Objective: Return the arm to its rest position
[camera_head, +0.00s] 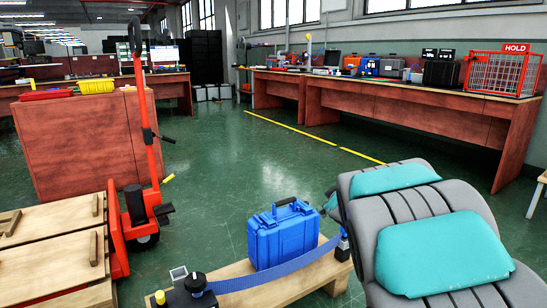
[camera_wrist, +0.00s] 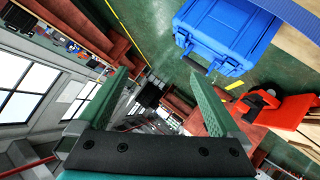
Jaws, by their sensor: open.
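My gripper (camera_wrist: 158,76) shows in the wrist view with its two green fingers spread apart and nothing between them. The wrist view is strongly tilted. My padded grey and teal arm fills the right foreground of the head view, and I cannot make out the fingers there. A blue hard case (camera_head: 283,236) with a handle on top stands upright by a curved blue belt (camera_head: 275,272) on a wooden stand. The case also shows at the top of the wrist view (camera_wrist: 228,32), beyond the fingers and apart from them.
Wooden crates (camera_head: 50,252) and an orange pallet jack (camera_head: 143,150) stand at left, before a red-brown cabinet (camera_head: 75,142). Long workbenches (camera_head: 400,105) with cases and a red HOLD cage (camera_head: 500,73) line the back right. Green floor (camera_head: 240,165) between is clear.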

